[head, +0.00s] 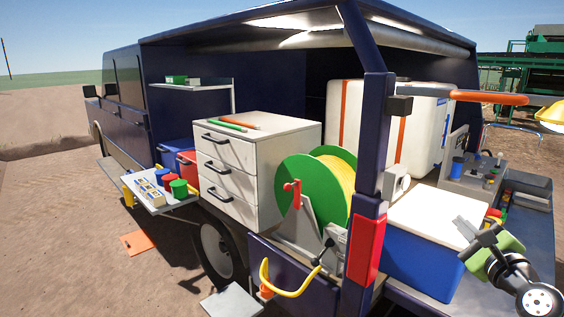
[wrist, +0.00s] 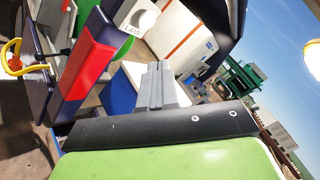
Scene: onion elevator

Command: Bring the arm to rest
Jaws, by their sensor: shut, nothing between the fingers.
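My gripper (head: 477,232) is at the lower right of the head view, beside the open back of a dark blue van (head: 369,140). Its grey fingers are shut with nothing between them. In the wrist view my gripper (wrist: 157,72) points toward the van's rear, in front of a blue box with a white lid (wrist: 119,92). In the head view that box (head: 425,262) lies just left of my gripper. I cannot tell the exact gap between them.
A red tail light (head: 367,250) is on the rear post. A green reel (head: 312,192) and white drawers (head: 245,170) stand left of it. An orange bar (head: 489,97) juts out above my gripper. A worktop with controls (head: 470,175) is behind. Open sky and ground lie right in the wrist view.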

